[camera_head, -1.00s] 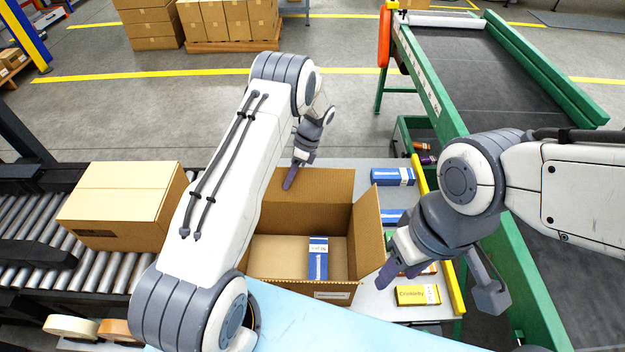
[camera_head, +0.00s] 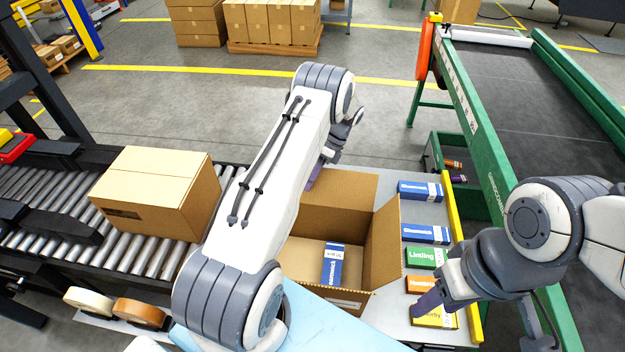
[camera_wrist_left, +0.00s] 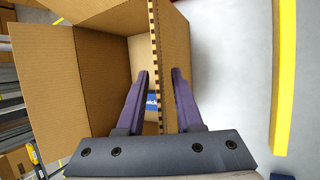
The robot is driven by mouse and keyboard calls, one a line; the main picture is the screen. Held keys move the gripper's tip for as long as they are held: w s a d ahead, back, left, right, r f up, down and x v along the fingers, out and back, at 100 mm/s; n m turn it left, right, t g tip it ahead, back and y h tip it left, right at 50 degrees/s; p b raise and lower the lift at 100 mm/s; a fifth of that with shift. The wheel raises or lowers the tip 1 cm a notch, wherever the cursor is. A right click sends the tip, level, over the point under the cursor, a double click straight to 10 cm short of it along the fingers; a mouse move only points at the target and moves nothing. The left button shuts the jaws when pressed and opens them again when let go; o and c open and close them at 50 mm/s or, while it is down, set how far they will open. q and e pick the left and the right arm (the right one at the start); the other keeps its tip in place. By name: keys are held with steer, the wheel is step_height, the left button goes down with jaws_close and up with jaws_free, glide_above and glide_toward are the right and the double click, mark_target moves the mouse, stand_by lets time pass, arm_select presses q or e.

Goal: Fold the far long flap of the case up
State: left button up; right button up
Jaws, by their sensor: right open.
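The open brown case (camera_head: 379,262) stands on the grey table, with a blue box (camera_head: 333,264) inside. Its far long flap (camera_head: 342,189) shows as a panel at the far side, partly behind my left arm. My left gripper (camera_head: 314,178) is at the far left of the case, largely hidden by its own arm. In the left wrist view, its purple fingers (camera_wrist_left: 161,85) stand apart on either side of a cardboard edge (camera_wrist_left: 156,60); I cannot tell whether they touch it. My right gripper (camera_head: 432,300) is open above the small boxes to the right.
Several small boxes, including a green one (camera_head: 427,257) and a yellow one (camera_head: 436,318), lie right of the case. A yellow rail (camera_head: 457,225) edges the table there. A closed carton (camera_head: 160,190) sits on the roller conveyor (camera_head: 60,205) to the left.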

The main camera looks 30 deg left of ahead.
arm_select(q)
steer(key=shift+w, duration=0.1)
steer(key=shift+w+d+r, duration=0.1)
steer(key=shift+w+r, duration=0.05)
steer(key=shift+r, duration=0.05)
steer(key=b+v, duration=0.3)
steer(key=v, duration=0.7)
stand_by(0.4)
